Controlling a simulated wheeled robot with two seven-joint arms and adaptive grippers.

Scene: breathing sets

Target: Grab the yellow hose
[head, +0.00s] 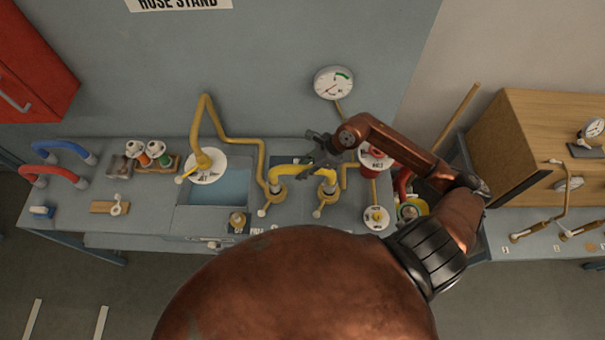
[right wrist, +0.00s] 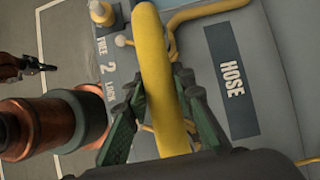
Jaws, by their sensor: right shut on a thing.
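The yellow hose (head: 290,170) arches between two brass fittings on the grey bench in the head view. In the right wrist view, the hose (right wrist: 155,70) runs between the fingers of my right gripper (right wrist: 160,100). The right gripper is shut on it, one finger on each side. In the head view, my right gripper (head: 318,152) is at the right part of the arch and hides some of it. My left gripper is not seen in the head view. A small dark gripper shape (right wrist: 36,66) at the left edge of the right wrist view may be it; its jaws are unclear.
A thin yellow pipe (head: 206,120) rises over the basin (head: 230,187) left of the hose. A gauge (head: 333,83) is on the wall behind. Blue (head: 62,147) and red (head: 50,172) hoses stand at the left. A wooden cabinet (head: 515,150) stands at the right.

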